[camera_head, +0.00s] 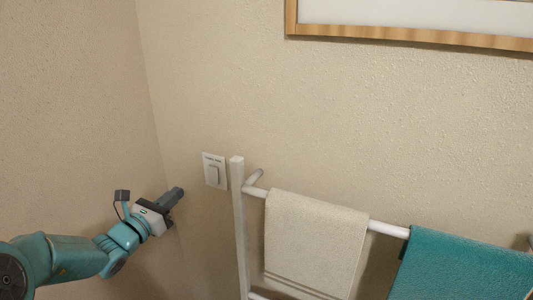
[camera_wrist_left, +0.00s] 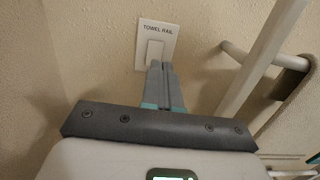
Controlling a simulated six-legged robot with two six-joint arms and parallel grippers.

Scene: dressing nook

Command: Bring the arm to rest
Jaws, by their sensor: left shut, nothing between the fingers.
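My left arm comes in from the lower left in the head view. Its gripper (camera_head: 176,193) is shut and empty, pointing toward the wall just left of and a little below a white wall switch (camera_head: 214,172). In the left wrist view the shut fingers (camera_wrist_left: 159,68) lie side by side in front of the switch plate (camera_wrist_left: 168,32), which is labelled "TOWEL RAIL". The fingertips overlap the plate's lower part in that view; whether they touch it I cannot tell. My right gripper is not in view.
A white towel rail (camera_head: 240,225) stands right of the switch, close to the gripper. A cream towel (camera_head: 312,240) and a teal towel (camera_head: 460,268) hang on it. A wood-framed picture or mirror (camera_head: 410,36) is above. The wall corner is to the left.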

